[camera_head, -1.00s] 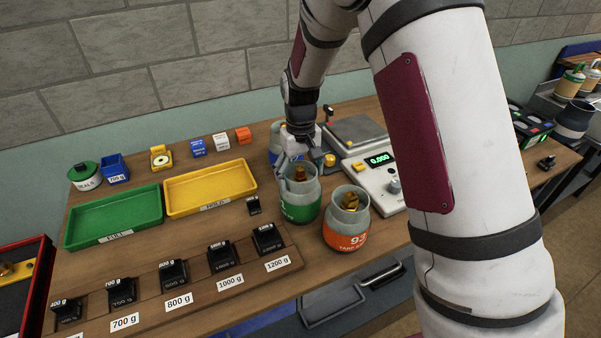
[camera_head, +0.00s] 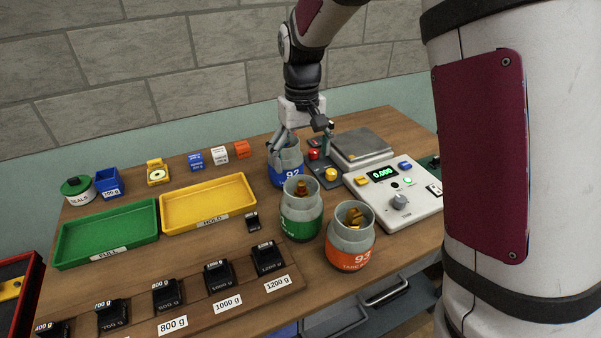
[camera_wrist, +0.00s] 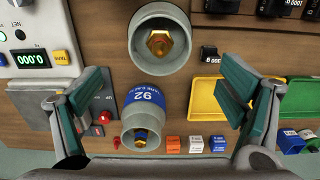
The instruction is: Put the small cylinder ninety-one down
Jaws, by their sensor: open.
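The cylinder with the green label (camera_head: 301,212) stands upright on the wooden table; its number is not legible in the head view. Its grey collar and brass valve show in the wrist view (camera_wrist: 160,40). My gripper (camera_head: 301,146) is open and empty, above and behind this cylinder, near the blue-labelled cylinder 92 (camera_head: 286,165). In the wrist view, the spread fingers of my gripper (camera_wrist: 163,85) have cylinder 92 (camera_wrist: 142,110) below and between them. The orange-labelled cylinder 93 (camera_head: 350,242) stands at the front right of the green one.
A scale (camera_head: 395,195) reading 0.000 stands at the right. A yellow tray (camera_head: 250,183) and a green tray (camera_head: 62,250) lie at the left. Black weights (camera_head: 220,273) line the front rack. Small coloured blocks (camera_head: 219,155) stand at the back.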

